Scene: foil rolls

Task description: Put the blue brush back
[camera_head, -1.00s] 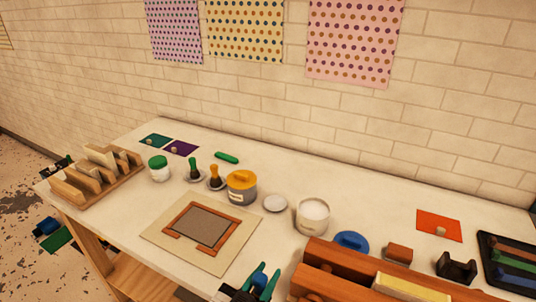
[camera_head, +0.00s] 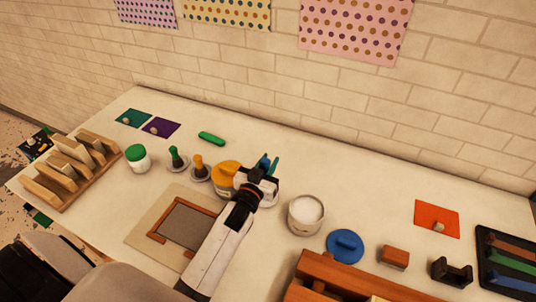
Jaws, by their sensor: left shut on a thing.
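My left gripper (camera_head: 268,166) is shut on the blue brush (camera_head: 262,160), whose blue top shows between the teal fingertips. Its lower part is hidden by the gripper. The gripper is over the table, just right of the orange-lidded pot (camera_head: 228,174), in front of where a small white saucer stood. That saucer is now mostly or wholly hidden, and I cannot tell whether the brush touches it. The green brush (camera_head: 175,155) and orange brush (camera_head: 198,165) stand upright on their own saucers to the left. My right gripper is not in view.
The open white pot (camera_head: 306,213) stands close right of the gripper, with a blue lid (camera_head: 345,246) beyond it. A green-lidded jar (camera_head: 138,158) and wooden rack (camera_head: 68,168) are left. My left arm covers part of the framed board (camera_head: 145,240).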

